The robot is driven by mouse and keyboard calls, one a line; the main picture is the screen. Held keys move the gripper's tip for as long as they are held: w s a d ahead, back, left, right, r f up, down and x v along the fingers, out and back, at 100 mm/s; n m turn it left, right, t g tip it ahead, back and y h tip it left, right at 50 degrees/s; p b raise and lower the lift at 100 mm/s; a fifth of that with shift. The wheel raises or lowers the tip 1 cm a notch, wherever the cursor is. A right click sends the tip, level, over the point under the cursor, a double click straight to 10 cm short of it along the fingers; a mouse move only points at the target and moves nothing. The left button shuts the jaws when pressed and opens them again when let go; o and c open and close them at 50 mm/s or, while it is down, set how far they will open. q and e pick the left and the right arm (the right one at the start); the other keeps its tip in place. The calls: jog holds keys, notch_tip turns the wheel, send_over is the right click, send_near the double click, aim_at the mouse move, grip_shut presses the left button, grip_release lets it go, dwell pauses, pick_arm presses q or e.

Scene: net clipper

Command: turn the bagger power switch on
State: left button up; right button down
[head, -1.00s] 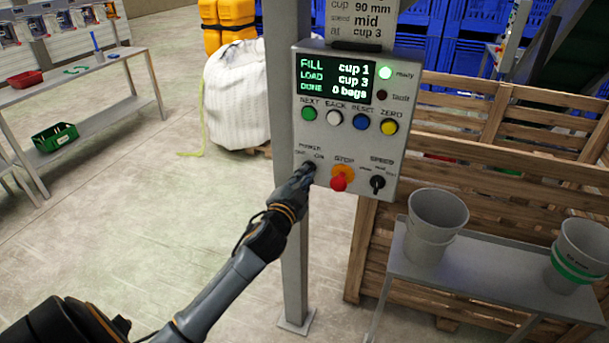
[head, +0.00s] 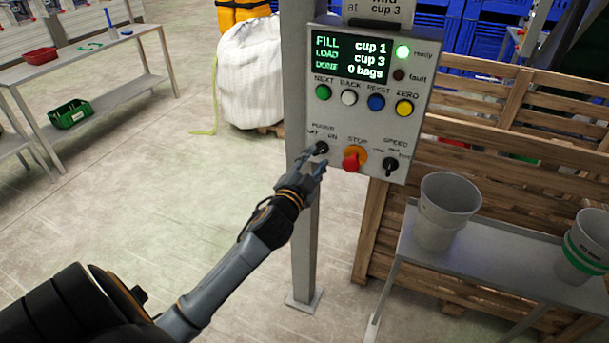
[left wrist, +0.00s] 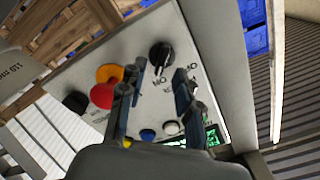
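The control panel (head: 340,110) is a light grey box on a post, with a lit display (head: 351,57). Its black power switch (head: 321,148) is at lower left, beneath the POWER label with two position marks. I cannot read its position surely. The switch also shows in the left wrist view (left wrist: 161,56), just beyond the fingertips. My left gripper (head: 311,169) is just below and left of the switch, its fingers apart and nothing between them. In the left wrist view the gripper (left wrist: 161,78) shows a clear gap. My right gripper is out of view.
The red stop button (head: 352,162) and black speed knob (head: 390,165) sit right of the switch. Coloured buttons are above. A grey bench (head: 475,258) with buckets stands at lower right.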

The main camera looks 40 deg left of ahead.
pick_arm(q)
jog(key=v, duration=1)
jog(key=shift+w, duration=0.1)
notch_tip(320, 180, down, 23)
jog(key=n+g+h, duration=0.1)
jog(key=g, duration=0.4)
jog(key=s+d+f+n+g+h, duration=0.15)
jog(key=s+f, duration=0.25)
jog(key=f, duration=0.5)
jog(key=s+d+f+m+g, duration=0.15)
jog(key=s+f, duration=0.25)
jog(key=f, duration=0.5)
jog(key=s+d+f+n+g, duration=0.1)
jog(key=s+d+f+g, duration=0.1)
jog(key=s+f, duration=0.5)
jog(key=s+d+f+n+g+h, duration=0.1)
jog(key=s+d+f+g, duration=0.2)
jog(key=s+f, duration=0.4)
jog(key=s+d+f+n+g, duration=0.1)
jog(key=s+d+f+g, duration=0.2)
jog(key=s, duration=1.5)
notch_tip(320, 180, down, 4)
jog(key=shift+s+r+g, duration=0.1)
jog(key=shift+s+g, duration=0.1)
jog(key=shift+g, duration=0.1)
